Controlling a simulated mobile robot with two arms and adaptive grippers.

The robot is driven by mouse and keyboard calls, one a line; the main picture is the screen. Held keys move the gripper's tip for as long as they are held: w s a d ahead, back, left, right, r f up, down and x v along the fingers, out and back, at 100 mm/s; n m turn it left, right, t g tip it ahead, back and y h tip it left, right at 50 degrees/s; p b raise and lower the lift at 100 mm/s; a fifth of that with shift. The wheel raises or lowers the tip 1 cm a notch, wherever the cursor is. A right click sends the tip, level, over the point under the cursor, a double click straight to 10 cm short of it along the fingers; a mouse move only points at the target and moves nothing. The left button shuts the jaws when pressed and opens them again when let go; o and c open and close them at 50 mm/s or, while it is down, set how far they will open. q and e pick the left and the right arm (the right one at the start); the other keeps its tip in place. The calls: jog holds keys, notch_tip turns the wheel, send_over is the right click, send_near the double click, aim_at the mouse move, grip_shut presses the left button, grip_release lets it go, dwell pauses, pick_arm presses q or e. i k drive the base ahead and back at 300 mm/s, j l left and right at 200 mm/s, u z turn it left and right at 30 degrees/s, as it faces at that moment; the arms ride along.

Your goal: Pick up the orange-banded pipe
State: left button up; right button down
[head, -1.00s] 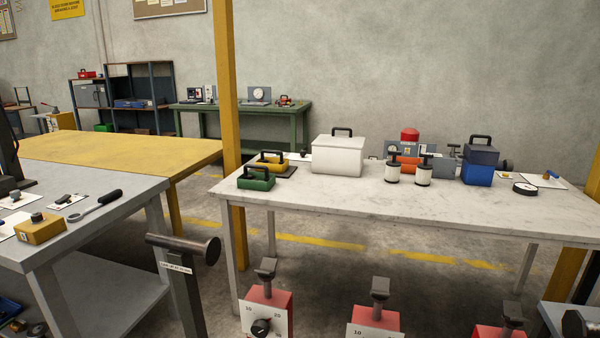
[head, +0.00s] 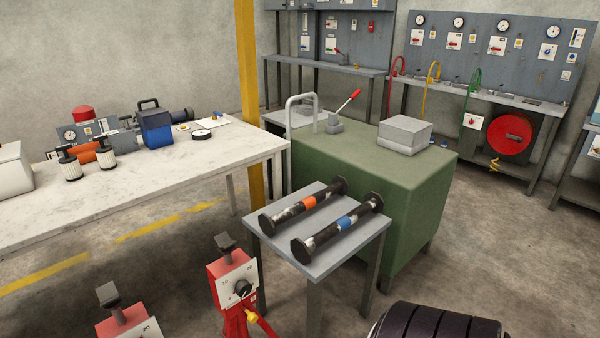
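The orange-banded pipe (head: 287,213) is a dark, worn spool with a flange at each end and an orange band near its middle. It lies on a small grey table (head: 268,246), right of centre in the head view. A similar blue-banded pipe (head: 325,236) lies beside it, roughly parallel and nearer to me, with a gap between them. Neither gripper shows in the head view.
A white-topped table (head: 200,160) stands to the left. A green cabinet (head: 425,190) with a grey box (head: 405,134) stands just behind the small table. Red-bodied devices (head: 232,280) stand in front, left. A dark ribbed object (head: 440,325) is at the bottom right.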

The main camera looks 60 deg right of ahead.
aim_at(340, 185)
jog(key=z, duration=1.9)
